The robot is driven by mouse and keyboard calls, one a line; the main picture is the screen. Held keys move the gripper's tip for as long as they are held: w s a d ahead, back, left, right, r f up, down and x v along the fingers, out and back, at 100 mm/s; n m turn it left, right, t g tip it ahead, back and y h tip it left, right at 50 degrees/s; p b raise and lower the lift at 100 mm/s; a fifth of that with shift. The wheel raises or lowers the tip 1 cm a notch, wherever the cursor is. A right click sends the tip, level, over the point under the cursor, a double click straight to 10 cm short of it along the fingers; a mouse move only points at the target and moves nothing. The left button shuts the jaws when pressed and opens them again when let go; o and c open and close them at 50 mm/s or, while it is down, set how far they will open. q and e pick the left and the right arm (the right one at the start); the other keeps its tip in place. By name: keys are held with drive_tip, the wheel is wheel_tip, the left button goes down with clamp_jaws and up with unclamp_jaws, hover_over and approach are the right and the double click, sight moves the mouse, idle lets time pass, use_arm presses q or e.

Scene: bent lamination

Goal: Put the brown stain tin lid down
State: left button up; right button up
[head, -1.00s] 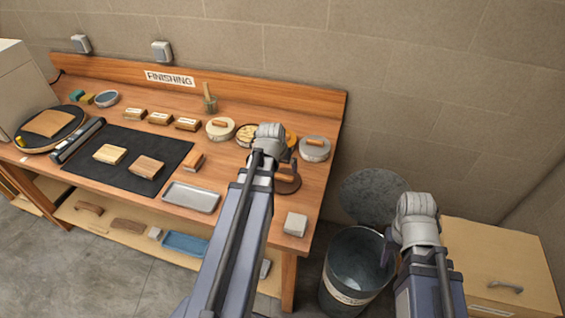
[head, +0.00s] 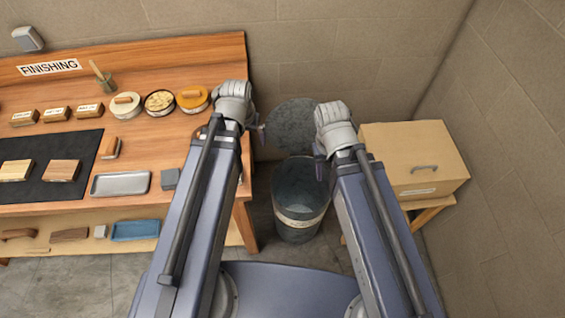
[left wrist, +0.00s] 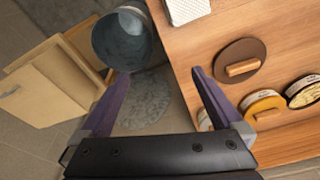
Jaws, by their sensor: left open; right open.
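The brown stain tin lid (left wrist: 240,58) is a dark brown disc with a light wooden handle. In the left wrist view it lies flat on the bench top, handle up, outside my left fingers and apart from them. In the head view my left arm mostly hides it. My left gripper (head: 258,132) is open and empty beyond the bench's right edge; its spread fingers also show in the left wrist view (left wrist: 157,88). My right gripper (head: 320,165) is open over the right side of the bin, and its fingers are partly hidden.
Several round tins, including an orange-lidded one (head: 192,98) and an open one (head: 158,103), stand along the bench (head: 150,65). A metal tray (head: 120,184) and grey block (head: 170,179) are near its front. A bin (head: 300,200) and wooden cabinet (head: 415,160) stand right.

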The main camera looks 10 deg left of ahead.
use_arm(q)
drive_tip(key=s+d+m+g+y, duration=0.1)
drive_tip(key=s+d+m+g, duration=0.1)
drive_tip(key=s+d, duration=0.6)
drive_tip(key=d+m, duration=0.1)
drive_tip(key=d, duration=0.3)
drive_tip(key=shift+s+d, duration=0.2)
drive_tip(key=shift+f, duration=0.2)
wheel_tip(320, 180, down, 4)
drive_tip(key=b, duration=0.4)
